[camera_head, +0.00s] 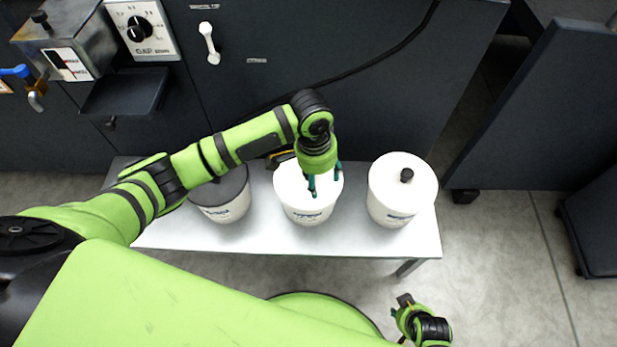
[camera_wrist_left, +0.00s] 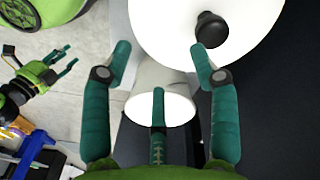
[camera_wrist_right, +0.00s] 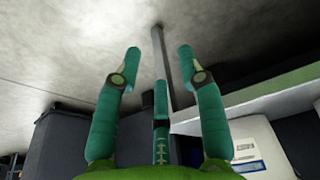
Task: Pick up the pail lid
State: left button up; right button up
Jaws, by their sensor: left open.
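Three pails stand in a row on a white bench. The left pail (camera_head: 226,208) has a dark lid. The middle pail's white lid (camera_head: 290,182) is partly hidden by my left gripper (camera_head: 324,182). The right pail's white lid (camera_head: 388,172) has a black knob (camera_head: 406,175). My left gripper is open and empty, pointing down over the middle pail. In the left wrist view, a large white lid (camera_wrist_left: 165,25) with a black knob (camera_wrist_left: 212,30) is close; the knob is beside a fingertip, not between the fingers. My right gripper (camera_wrist_right: 160,58) is open and empty, away from the pails.
The white bench (camera_head: 270,241) has a narrow bare strip along its front edge. A dark machine (camera_head: 260,45) with a dial panel (camera_head: 142,28) stands behind it. Grey floor (camera_head: 510,260) lies open to the right. Another white pail (camera_wrist_left: 150,78) shows beyond the near lid.

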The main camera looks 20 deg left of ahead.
aim_at(291, 182)
pick_arm(q)
jog(key=shift+n+y, duration=0.5)
jog(key=shift+y, duration=0.1)
jog(key=w+a, duration=0.1)
jog(key=w+a+r, duration=0.2)
jog(key=a, duration=0.1)
jog(key=shift+w, duration=0.25)
jog(key=shift+a+f, duration=0.1)
jog(key=shift+f, duration=0.25)
notch_tip(291, 182, down, 6)
jog(key=shift+w+r+b, duration=0.1)
jog(key=shift+r+b, duration=0.15)
jog(key=shift+b, duration=0.9)
jog(key=shift+f, duration=0.3)
pick_arm(e)
jog(key=s, duration=0.1)
jog(key=s+f+g, duration=0.1)
jog(key=shift+s+f, duration=0.3)
jog(key=shift+s, duration=0.05)
pick_arm(q)
grip_shut()
